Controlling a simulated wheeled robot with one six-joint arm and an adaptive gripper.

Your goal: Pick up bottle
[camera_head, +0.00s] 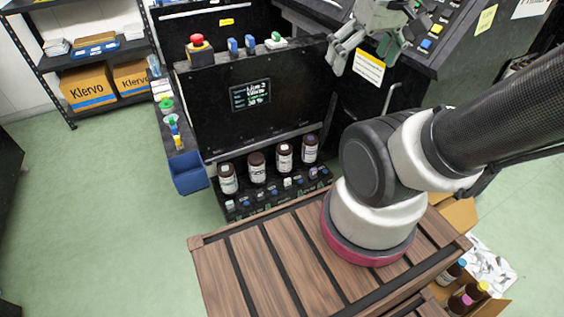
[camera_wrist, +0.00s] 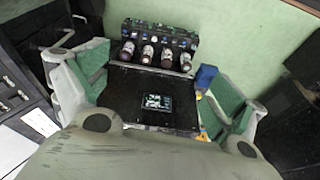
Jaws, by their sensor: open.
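Several dark bottles with white labels stand in a row on a black machine's shelf, below its screen. In the head view they are a left bottle (camera_head: 228,179), a second bottle (camera_head: 257,168), a third bottle (camera_head: 284,158) and a right bottle (camera_head: 310,149). The wrist view shows the same row beyond the screen, including one bottle (camera_wrist: 147,54) near the middle. My gripper (camera_head: 362,45) is at the top of the head view, above and right of the machine, apart from the bottles. Its fingers are spread wide and empty, with green inner pads in the wrist view (camera_wrist: 155,95).
The black machine has a screen (camera_head: 250,94), a red button (camera_head: 197,43) on top and small switches below the bottles. A blue bin (camera_head: 188,172) hangs at its left side. More bottles (camera_head: 466,298) stand in a box at lower right. Green floor at left is clear.

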